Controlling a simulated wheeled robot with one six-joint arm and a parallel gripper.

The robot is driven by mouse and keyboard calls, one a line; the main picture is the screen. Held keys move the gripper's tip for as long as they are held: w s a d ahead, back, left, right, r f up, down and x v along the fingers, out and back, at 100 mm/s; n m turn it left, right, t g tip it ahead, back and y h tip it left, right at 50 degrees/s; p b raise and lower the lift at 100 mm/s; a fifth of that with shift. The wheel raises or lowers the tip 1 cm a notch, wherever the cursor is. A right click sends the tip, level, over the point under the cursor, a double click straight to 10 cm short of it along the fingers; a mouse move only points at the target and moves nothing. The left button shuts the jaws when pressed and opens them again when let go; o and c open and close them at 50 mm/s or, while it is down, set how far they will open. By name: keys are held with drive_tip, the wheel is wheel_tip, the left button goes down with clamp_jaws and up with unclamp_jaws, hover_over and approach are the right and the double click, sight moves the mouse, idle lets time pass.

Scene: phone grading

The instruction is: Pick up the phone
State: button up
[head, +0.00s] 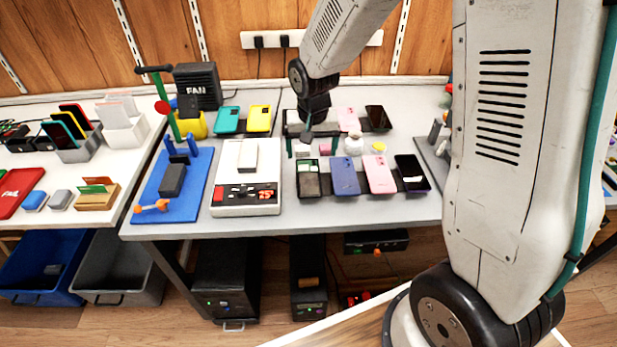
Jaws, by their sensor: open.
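Several phones lie on the grey workbench (400,213). The front row has a blue phone (345,176), a pink phone (379,174) and a black phone (412,173). Behind are a teal phone (228,120), a yellow phone (260,119), another pink phone (347,117) and another dark phone (379,118). Which phone the task means cannot be told. My gripper (312,147) is open above the bench, behind the front row and left of the rear pink phone. I see nothing held in it. The gripper body hides part of the bench behind it.
Small jars and boxes (354,144) stand near my gripper. Left are a white device (247,186) with red displays, a blue mat (194,190) with a holder, and a fan box (198,85). My arm covers the right side. Bins (45,270) sit below the left table.

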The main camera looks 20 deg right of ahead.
sight(308, 176)
drive_tip(key=f, duration=0.3)
drive_tip(key=w+f, duration=0.1)
drive_tip(key=f, duration=0.5)
drive_tip(key=shift+w+a+f, duration=0.1)
drive_tip(key=shift+w+a, duration=0.05)
drive_tip(key=shift+a, duration=0.05)
drive_tip(key=shift+c, duration=0.3)
drive_tip(key=c, duration=1.1)
